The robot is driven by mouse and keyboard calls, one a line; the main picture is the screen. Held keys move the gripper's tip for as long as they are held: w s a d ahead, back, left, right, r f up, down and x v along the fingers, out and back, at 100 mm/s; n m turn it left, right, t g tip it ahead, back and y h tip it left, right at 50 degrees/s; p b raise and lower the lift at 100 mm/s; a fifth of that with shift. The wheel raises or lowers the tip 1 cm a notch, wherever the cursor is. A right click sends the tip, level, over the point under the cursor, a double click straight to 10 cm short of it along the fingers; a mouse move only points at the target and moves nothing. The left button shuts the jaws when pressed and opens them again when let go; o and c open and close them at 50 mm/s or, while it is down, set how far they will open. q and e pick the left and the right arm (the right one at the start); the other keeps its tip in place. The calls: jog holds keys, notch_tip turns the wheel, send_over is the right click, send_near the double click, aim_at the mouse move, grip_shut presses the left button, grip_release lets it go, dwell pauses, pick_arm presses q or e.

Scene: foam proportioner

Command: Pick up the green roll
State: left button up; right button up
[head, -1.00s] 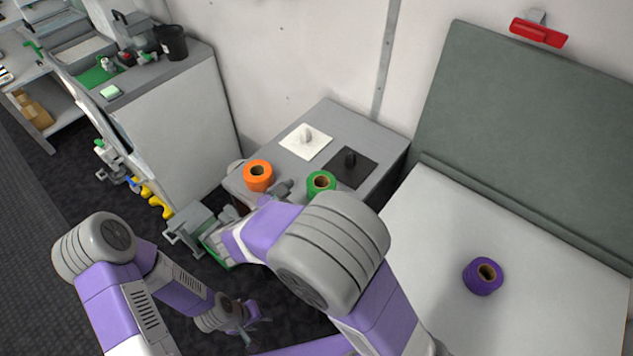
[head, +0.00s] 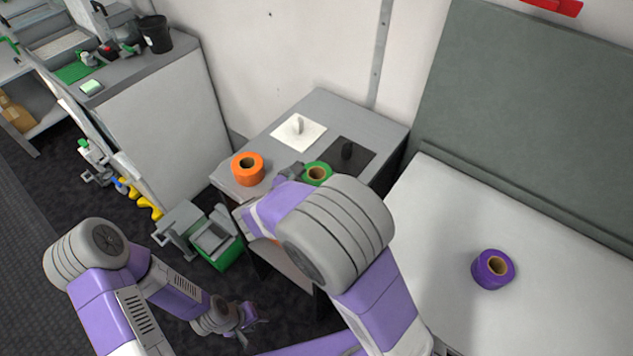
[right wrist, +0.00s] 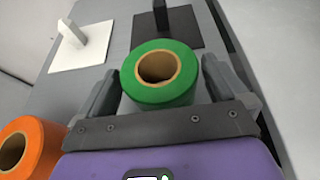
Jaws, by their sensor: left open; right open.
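The green roll (head: 318,172) stands upright on the grey cabinet top, partly hidden by my right arm in the head view. In the right wrist view the green roll (right wrist: 160,75) sits between the two open fingers of my right gripper (right wrist: 160,88), with its cardboard core facing up. A narrow gap shows at the finger on the right; the left finger is very close to the roll, and I cannot tell if it touches. My right gripper (head: 292,172) is mostly hidden behind its own arm in the head view. My left gripper (head: 248,322) is open and empty, low over the dark floor.
An orange roll (head: 247,168) stands left of the green one. A white plate with a peg (head: 299,132) and a black plate with a peg (head: 346,157) lie behind. A purple roll (head: 493,269) stands on the white table at right. A green-and-grey bin (head: 215,240) is on the floor.

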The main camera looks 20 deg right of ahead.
jog(key=c, duration=0.9)
jog(key=shift+r, duration=0.15)
